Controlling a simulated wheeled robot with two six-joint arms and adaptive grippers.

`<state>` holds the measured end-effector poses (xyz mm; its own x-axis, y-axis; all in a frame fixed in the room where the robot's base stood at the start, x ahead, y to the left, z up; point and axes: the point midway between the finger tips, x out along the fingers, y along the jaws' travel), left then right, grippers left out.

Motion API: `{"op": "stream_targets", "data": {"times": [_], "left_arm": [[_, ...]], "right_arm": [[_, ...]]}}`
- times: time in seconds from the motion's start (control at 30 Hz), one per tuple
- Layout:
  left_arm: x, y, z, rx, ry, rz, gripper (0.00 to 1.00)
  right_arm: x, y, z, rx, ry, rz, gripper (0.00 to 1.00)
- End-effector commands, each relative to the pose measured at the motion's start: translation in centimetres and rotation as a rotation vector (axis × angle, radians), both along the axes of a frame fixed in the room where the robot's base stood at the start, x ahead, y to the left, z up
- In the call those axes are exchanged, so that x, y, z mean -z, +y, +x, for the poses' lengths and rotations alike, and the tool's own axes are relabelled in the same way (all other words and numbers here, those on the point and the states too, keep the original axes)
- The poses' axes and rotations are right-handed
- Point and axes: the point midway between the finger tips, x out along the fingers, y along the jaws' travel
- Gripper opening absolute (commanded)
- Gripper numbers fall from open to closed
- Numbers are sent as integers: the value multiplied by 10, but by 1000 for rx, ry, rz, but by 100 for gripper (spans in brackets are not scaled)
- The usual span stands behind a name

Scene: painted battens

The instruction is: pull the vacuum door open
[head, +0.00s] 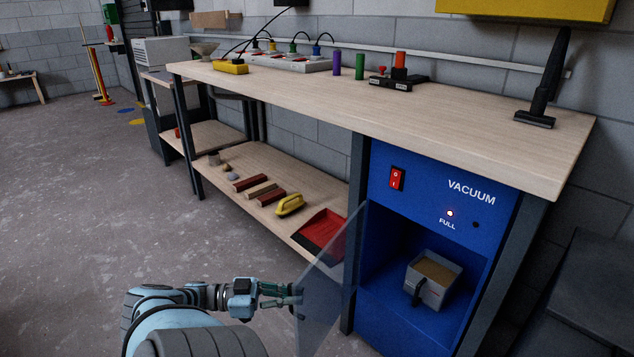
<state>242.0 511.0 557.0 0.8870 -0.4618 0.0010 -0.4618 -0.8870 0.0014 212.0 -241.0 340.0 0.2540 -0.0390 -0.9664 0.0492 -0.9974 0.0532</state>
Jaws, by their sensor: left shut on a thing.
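The blue vacuum cabinet (425,195) stands under the right end of the workbench. Its see-through door (333,283) is swung open, out to the left of the opening. Inside the cabinet is a grey bin (433,289) with a dark handle and brown material in it. My left gripper (296,297) is at the free outer edge of the door and is shut on it; the exact grip is small in the picture. My right gripper is not in view.
The workbench (330,98) has a lower shelf with painted battens (262,190), a yellow brush (290,205) and a red dustpan (322,232), just behind the door. Open concrete floor (95,220) lies to the left. A dark object (590,290) stands at the far right.

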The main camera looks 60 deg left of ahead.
Motion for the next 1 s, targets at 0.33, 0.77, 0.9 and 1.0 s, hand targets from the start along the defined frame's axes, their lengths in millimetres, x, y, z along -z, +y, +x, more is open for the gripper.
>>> {"op": "stream_targets", "data": {"times": [0.33, 0.77, 0.9, 1.0], "left_arm": [[2, 5, -7, -5, 8, -2, 0], [1, 4, -4, -2, 4, -1, 30], [1, 4, -4, -2, 4, 0, 15], [1, 4, -4, -3, 4, 0, 0]], "right_arm": [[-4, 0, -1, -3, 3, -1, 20], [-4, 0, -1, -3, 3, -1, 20], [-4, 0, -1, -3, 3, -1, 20], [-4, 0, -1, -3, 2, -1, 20]]}}
